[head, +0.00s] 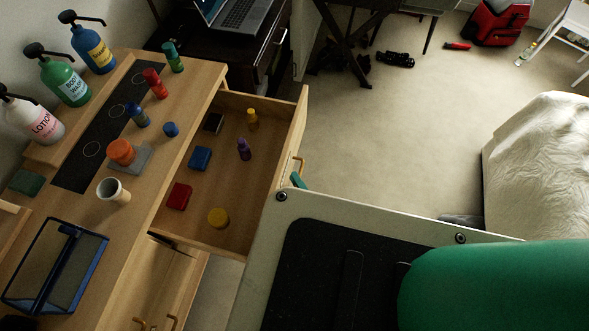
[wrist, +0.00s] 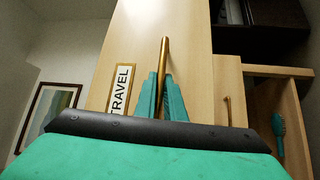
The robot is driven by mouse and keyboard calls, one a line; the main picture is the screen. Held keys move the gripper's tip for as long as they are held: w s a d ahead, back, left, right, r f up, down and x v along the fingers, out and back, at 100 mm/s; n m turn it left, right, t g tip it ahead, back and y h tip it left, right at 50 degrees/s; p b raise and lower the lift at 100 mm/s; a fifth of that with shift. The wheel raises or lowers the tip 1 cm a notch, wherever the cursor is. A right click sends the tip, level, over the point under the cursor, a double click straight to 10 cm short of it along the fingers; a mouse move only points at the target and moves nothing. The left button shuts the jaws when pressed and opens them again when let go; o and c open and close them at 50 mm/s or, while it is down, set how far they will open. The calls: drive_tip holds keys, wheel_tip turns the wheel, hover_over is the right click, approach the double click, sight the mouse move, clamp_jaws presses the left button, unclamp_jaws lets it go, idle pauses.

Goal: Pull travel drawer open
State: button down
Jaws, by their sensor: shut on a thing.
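The travel drawer (head: 262,225) stands pulled well out from the wooden dresser in the head view. In it lie a red box (head: 179,196), a blue box (head: 200,158), a dark box, a yellow round tin (head: 218,217) and small purple and yellow bottles. In the wrist view its front bears a "TRAVEL" label (wrist: 120,89) and an upright brass handle (wrist: 165,50). My gripper (wrist: 162,92) is shut on this handle, one teal finger on each side. In the head view a teal fingertip (head: 297,180) shows below the handle (head: 299,164); my arm hides the rest.
The dresser top (head: 145,210) holds pump bottles, small bottles, a cup (head: 113,191) and a blue-framed caddy (head: 55,266). A white-covered bed (head: 540,165) stands at right. The carpet (head: 400,130) between is mostly clear.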

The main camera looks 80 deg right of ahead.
drive_tip(key=shift+s+d, duration=0.1)
drive_tip(key=c, duration=2.2)
unclamp_jaws()
drive_tip(key=shift+o, duration=0.2)
drive_tip(key=v, duration=1)
drive_tip(key=shift+s+a, duration=0.25)
drive_tip(key=shift+a, duration=0.05)
drive_tip(key=shift+w, duration=0.1)
